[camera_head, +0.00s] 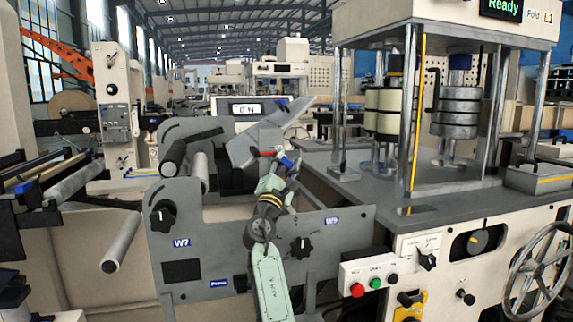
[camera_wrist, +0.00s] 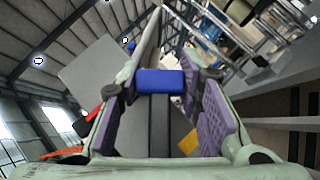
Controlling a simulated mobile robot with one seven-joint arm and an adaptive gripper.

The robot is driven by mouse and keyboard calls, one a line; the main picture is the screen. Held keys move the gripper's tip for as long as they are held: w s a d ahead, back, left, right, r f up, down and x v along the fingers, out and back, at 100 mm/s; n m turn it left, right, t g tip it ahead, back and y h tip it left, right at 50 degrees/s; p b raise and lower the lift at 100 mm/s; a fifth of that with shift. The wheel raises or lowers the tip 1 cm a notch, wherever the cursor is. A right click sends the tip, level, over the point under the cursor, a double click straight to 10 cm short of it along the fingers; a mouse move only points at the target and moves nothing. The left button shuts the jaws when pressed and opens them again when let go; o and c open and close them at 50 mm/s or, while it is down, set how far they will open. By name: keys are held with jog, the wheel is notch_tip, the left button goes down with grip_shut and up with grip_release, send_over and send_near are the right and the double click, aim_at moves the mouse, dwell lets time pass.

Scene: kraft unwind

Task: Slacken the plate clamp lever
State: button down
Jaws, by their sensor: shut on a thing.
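My gripper (camera_head: 283,172) reaches up over the grey machine side plate (camera_head: 340,245), at the tilted grey sheet-metal plate (camera_head: 258,138). In the wrist view, a blue lever grip (camera_wrist: 160,82) on a grey bar (camera_wrist: 160,125) lies between the purple pads of my gripper (camera_wrist: 161,88). The fingers are shut on this grip. The blue grip also shows in the head view (camera_head: 286,162) at the fingertips, and I take it for the plate clamp lever. The lever's pivot is hidden. A small red part (camera_head: 267,153) sits just left of the fingertips.
Another blue part (camera_head: 282,102) is at the plate's upper edge. A control box (camera_head: 370,275) with red and green buttons and a handwheel (camera_head: 540,265) stand to the right. Rollers (camera_head: 201,170) lie left of the plate.

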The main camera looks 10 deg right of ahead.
jog(key=c, duration=1.1)
grip_release()
jog(key=v, duration=1.2)
jog(key=shift+c, duration=0.3)
